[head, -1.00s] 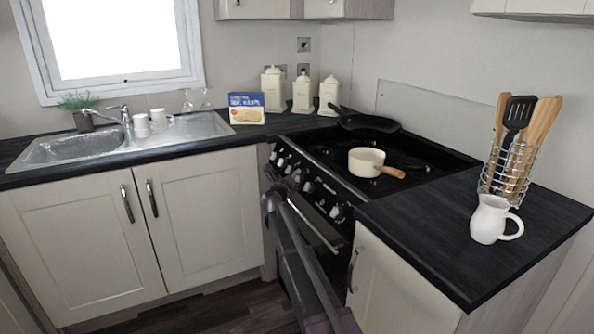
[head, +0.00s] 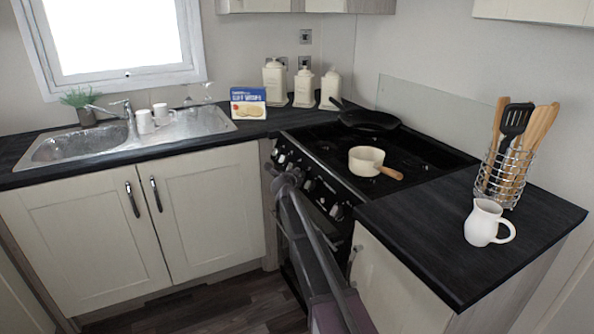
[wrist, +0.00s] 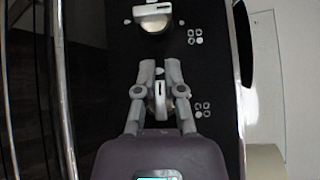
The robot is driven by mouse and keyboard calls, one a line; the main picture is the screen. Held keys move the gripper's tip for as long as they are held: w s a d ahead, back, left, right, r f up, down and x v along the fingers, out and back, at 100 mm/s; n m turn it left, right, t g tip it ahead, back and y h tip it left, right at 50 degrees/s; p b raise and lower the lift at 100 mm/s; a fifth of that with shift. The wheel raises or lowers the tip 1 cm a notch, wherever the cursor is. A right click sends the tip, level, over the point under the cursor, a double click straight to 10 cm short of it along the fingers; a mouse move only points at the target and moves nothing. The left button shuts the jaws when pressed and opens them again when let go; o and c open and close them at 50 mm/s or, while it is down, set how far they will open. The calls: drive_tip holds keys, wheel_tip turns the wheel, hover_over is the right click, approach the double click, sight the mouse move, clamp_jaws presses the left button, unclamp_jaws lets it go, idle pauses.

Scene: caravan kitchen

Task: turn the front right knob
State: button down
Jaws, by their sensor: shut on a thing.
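The stove's front panel carries a row of silver knobs. In the wrist view one knob (wrist: 159,105) sits between the two fingers of my gripper (wrist: 159,70), which are shut on its sides. The light bar on that knob runs up and down the picture. In the head view my gripper (head: 284,181) is at the panel, and its fingers and arm hide the held knob. Which knob of the row it is cannot be told for certain. A second knob (wrist: 152,18) shows beyond the fingertips, and another (head: 337,211) is at the panel's right end.
The stove top (head: 425,157) holds a cream saucepan (head: 366,161) with a wooden handle and a dark pan (head: 370,121). A white jug (head: 482,222) and a wire utensil holder (head: 508,180) stand on the right counter. Floor is clear at lower left.

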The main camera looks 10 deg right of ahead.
drive_tip(key=shift+s+d+f, duration=0.1)
drive_tip(key=shift+d+f, duration=0.05)
drive_tip(key=shift+d, duration=0.15)
idle(0.4)
drive_tip(key=c, duration=0.7)
unclamp_jaws()
drive_tip(key=shift+a, duration=0.1)
